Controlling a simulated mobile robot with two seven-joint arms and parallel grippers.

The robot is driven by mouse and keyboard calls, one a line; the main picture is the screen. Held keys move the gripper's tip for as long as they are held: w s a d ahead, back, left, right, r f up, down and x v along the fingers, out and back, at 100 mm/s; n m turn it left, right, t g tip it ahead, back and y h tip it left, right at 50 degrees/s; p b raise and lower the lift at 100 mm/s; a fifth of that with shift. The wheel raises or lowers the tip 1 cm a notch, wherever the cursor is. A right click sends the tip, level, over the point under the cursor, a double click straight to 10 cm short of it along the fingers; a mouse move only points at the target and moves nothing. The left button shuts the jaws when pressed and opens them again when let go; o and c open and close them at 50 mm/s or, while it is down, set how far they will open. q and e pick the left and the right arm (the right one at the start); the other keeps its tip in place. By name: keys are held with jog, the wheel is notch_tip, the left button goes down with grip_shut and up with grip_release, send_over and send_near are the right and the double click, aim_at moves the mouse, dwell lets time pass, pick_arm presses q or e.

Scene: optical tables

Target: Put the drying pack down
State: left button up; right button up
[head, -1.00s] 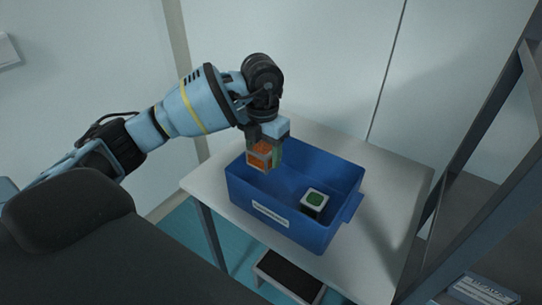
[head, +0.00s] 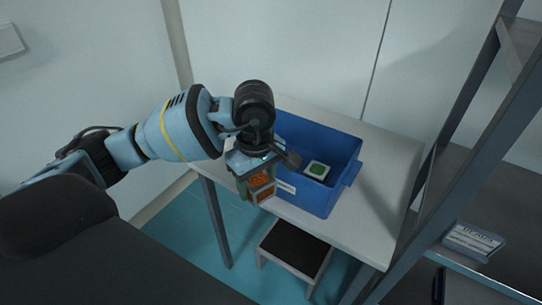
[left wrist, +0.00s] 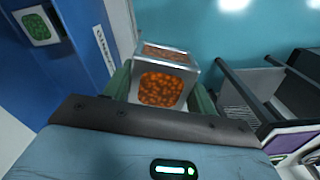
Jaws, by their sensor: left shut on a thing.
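The drying pack (head: 263,195) is a small clear-walled, grey-framed cube filled with orange beads. My left gripper (head: 257,184) is shut on it, with a green finger on each side. In the left wrist view the pack (left wrist: 162,88) sits between the fingers, over teal floor. In the head view it hangs in front of the near left side of the blue bin (head: 325,198), outside it. A similar pack with green beads (head: 317,170) is inside the bin and also shows in the left wrist view (left wrist: 40,27). My right gripper is not in view.
The bin stands on a white table (head: 385,200), with bare surface to its right. A step stool with a black top (head: 295,247) stands on the floor below. A grey metal rack at the right holds a labelled box (head: 473,241).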

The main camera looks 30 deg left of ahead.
aim_at(258, 200)
pick_arm(q)
jog(key=s+m, duration=0.1)
jog(key=m, duration=0.2)
jog(key=s+d+f+m, duration=0.1)
jog(key=m, duration=0.2)
jog(key=s+d+m, duration=0.1)
jog(key=m, duration=0.2)
jog(key=shift+f, duration=0.4)
jog(key=m, duration=0.1)
jog(key=s+m, duration=0.1)
jog(key=m, duration=0.2)
jog(key=shift+s+d+f+m+b, duration=0.3)
jog(key=shift+s+d+f+b, duration=0.05)
jog(key=shift+d+b, duration=0.05)
